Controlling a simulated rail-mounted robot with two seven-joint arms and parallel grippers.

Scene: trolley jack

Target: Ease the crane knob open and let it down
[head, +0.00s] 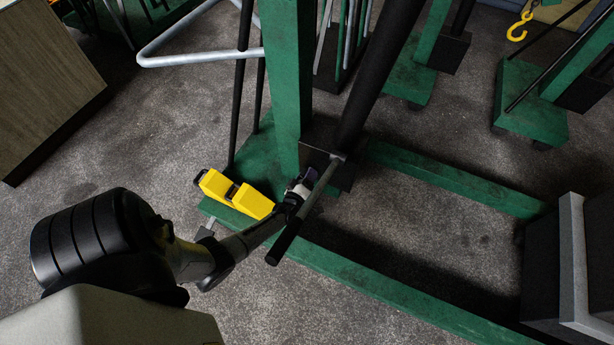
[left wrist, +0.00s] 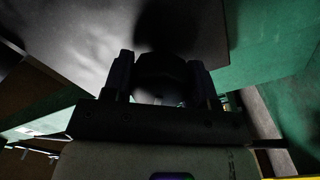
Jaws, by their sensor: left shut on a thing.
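The green crane (head: 290,85) stands on the floor with its black ram (head: 378,70) rising from a dark pump block (head: 322,135) at the foot of the post. My left gripper (head: 302,188) is low beside this block, partly behind a black-gripped lever (head: 290,235). In the left wrist view its two fingers (left wrist: 162,80) are on either side of a dark round knob (left wrist: 165,70) and shut on it. The knob is in deep shadow, so its turn cannot be read. In the head view the knob is hidden by the gripper and lever. My right gripper is not in view.
Green legs (head: 400,300) run right along the floor. A wooden cabinet (head: 45,80) stands at upper left, and other green frames (head: 530,105) stand behind. Bare floor lies between the legs.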

